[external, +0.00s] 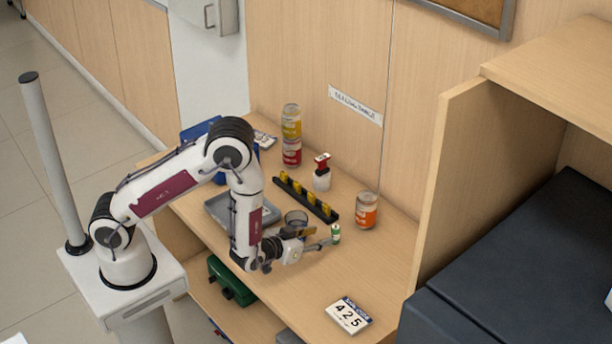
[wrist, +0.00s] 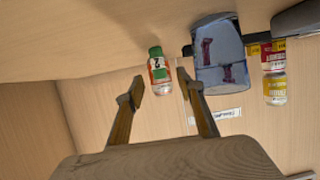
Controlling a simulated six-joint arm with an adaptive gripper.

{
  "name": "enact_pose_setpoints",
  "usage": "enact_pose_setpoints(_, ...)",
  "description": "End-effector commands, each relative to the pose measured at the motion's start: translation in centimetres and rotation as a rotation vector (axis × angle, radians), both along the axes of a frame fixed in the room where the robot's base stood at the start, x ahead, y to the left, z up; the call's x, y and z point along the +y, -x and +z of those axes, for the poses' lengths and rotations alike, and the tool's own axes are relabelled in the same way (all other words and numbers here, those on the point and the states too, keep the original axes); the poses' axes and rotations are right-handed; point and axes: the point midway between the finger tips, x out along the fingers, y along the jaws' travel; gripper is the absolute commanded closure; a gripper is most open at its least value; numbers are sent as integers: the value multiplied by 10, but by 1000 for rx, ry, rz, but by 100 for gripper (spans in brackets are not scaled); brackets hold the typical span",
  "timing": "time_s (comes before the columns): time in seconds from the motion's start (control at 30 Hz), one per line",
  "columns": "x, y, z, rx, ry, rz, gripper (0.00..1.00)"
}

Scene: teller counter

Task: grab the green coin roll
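The green coin roll (external: 335,233) is a small upright cylinder, green with a pale band, on the wooden counter. In the wrist view the coin roll (wrist: 155,52) shows upside down, ahead of the fingers and slightly left of centre. My gripper (external: 321,239) is low over the counter, with its fingers reaching toward the roll from the left. In the wrist view my gripper (wrist: 161,82) is open, with a clear gap between its fingers. The roll appears just beyond the fingertips; I cannot tell whether a finger touches it.
An orange can (external: 366,210) stands behind the roll. A clear cup (external: 296,217) is close to my wrist. A black rack with yellow pieces (external: 325,213), a stamp (external: 321,180) and stacked cans (external: 291,135) stand farther back. A number card (external: 348,315) lies in front; counter between is clear.

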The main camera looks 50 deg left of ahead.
Motion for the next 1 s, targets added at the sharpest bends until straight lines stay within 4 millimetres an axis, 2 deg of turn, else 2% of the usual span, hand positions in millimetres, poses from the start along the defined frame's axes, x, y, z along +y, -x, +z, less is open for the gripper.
enact_pose_setpoints(0.4,1,-22,-9,1,1,1,62)
enact_pose_setpoints(0.83,1,-26,-9,1,0,0,62)
enact_pose_setpoints(1.0,1,-35,-11,0,1,2,62)
